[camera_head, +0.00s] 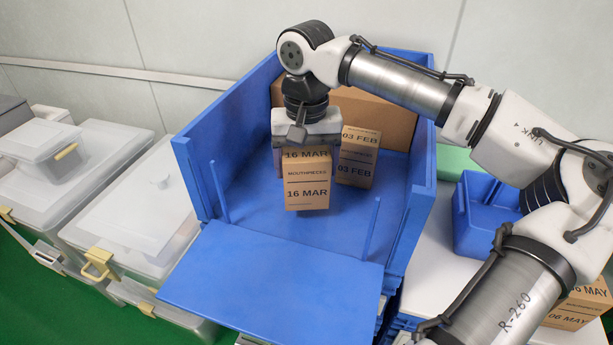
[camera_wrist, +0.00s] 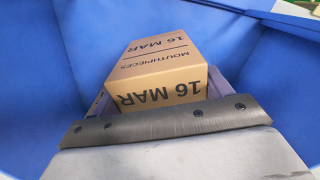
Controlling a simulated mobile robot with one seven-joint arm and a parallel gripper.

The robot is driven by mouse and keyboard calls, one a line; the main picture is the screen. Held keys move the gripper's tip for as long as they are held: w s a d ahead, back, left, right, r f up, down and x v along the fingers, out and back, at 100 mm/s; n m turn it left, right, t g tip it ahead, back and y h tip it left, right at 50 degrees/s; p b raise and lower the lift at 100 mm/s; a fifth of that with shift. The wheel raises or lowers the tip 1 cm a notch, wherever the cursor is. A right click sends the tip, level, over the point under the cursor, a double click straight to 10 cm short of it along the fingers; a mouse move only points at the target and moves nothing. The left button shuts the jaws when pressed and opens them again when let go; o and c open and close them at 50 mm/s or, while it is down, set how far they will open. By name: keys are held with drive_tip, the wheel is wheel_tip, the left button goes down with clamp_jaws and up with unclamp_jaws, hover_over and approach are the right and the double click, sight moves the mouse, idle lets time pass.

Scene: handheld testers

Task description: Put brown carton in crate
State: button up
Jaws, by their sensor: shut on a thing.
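The brown carton (camera_head: 306,190) is marked "MOUTHPIECES 16 MAR". My gripper (camera_head: 306,150) is shut on it from above and holds it upright inside the blue crate (camera_head: 240,205). The carton also shows in the wrist view (camera_wrist: 160,72), between the fingers of my gripper (camera_wrist: 160,95). The crate's front flap is folded down. Whether the carton's base touches the crate floor, I cannot tell.
A carton marked "03 FEB" (camera_head: 358,158) stands just right of the held carton, and a large plain carton (camera_head: 385,120) is at the crate's back. Clear lidded bins (camera_head: 135,215) stand left. A blue bin (camera_head: 485,220) and a "06 MAY" carton (camera_head: 580,305) are right.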

sight(306, 179)
drive_tip(key=shift+f, duration=1.9)
drive_tip(key=shift+f, duration=0.15)
drive_tip(key=o, duration=1.1)
drive_tip(key=shift+c, duration=0.2)
wheel_tip(306, 179, up, 12)
drive_tip(key=shift+r+b, duration=0.2)
drive_tip(key=shift+b, duration=0.3)
